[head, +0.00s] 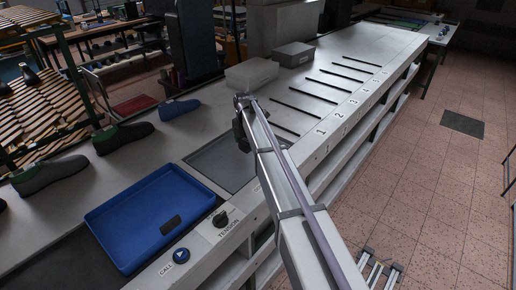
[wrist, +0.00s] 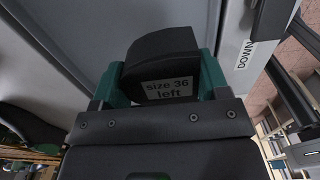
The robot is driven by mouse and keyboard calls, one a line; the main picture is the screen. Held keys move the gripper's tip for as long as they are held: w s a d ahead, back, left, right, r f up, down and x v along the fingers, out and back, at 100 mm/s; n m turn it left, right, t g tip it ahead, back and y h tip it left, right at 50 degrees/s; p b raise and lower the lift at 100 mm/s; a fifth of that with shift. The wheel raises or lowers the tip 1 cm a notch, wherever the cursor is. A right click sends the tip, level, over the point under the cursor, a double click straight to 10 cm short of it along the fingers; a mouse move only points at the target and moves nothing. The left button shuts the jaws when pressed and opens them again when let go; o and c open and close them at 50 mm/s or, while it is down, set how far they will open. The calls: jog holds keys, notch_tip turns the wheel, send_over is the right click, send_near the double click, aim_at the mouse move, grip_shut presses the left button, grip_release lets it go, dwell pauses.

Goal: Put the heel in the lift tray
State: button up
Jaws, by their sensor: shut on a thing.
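My gripper (wrist: 162,75) has green fingers and is shut on a black heel (wrist: 162,52) labelled "size 36 left" in the wrist view. In the head view my gripper (head: 241,130) is over the bench, near the far edge of a dark grey panel (head: 222,160), and hides the heel. A blue tray (head: 105,215) lies on the bench at front left, nearer than the panel, with a small dark rectangular patch or piece inside it. I cannot tell for certain which surface is the lift tray.
A CALL button (head: 181,255) and a TENSION knob (head: 220,219) sit beside the blue tray. Shoe-shaped pieces (head: 50,173) line the left. A pale bin (head: 250,75) and a grey box (head: 295,55) stand farther back. Numbered slots (head: 300,105) lie right. A DOWN label (wrist: 252,48) shows near the heel.

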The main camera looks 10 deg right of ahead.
jog(key=shift+s+a, duration=0.15)
jog(key=shift+a, duration=0.05)
jog(key=b, duration=0.7)
send_over(245, 167)
notch_tip(245, 167, down, 7)
jog(key=shift+r, duration=0.3)
notch_tip(245, 167, down, 4)
jog(key=b, duration=0.3)
jog(key=shift+r, duration=0.3)
jog(key=shift+f, duration=0.15)
jog(key=o, duration=1)
